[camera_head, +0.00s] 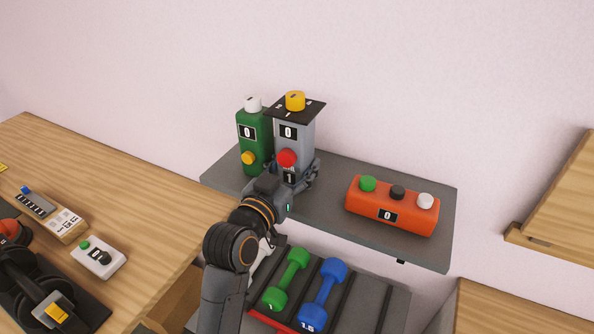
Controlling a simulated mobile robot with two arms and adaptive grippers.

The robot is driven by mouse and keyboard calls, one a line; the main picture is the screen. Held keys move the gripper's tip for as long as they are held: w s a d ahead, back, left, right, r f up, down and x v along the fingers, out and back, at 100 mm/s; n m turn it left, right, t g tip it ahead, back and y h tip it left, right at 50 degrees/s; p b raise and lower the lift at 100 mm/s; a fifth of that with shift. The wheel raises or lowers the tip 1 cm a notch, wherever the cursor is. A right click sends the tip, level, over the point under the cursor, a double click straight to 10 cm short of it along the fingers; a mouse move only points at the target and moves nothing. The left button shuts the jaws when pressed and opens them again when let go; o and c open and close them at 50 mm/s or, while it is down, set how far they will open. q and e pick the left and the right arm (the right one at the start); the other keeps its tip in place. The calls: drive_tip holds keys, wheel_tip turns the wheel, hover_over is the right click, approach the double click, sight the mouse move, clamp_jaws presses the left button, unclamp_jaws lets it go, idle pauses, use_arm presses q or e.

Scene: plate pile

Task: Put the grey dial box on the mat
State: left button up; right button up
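The grey dial box (307,143) stands upright on the dark grey wall shelf, with a black top plate, a yellow dial, a red button and number displays. My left gripper (292,178) is at its lower part, with fingers around its sides. Its base is hidden by the gripper, and I cannot tell whether the fingers press on it. A dark mat-like surface (92,303) lies on the wooden table at the lower left, partly under black headphone-like things and cut off by the frame. My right gripper is not in view.
A green box (247,135) stands close left of the grey box. An orange box (392,210) with three buttons lies on the right of the shelf (328,212). Green (287,280) and blue (323,294) dumbbells sit on a rack below. A white box (99,257) is on the table.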

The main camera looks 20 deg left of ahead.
use_arm(q)
drive_tip(key=shift+s+r, duration=0.15)
drive_tip(key=shift+s, duration=0.15)
drive_tip(key=o, duration=1.4)
drive_tip(key=shift+f, duration=0.2)
drive_tip(key=shift+c, duration=0.2)
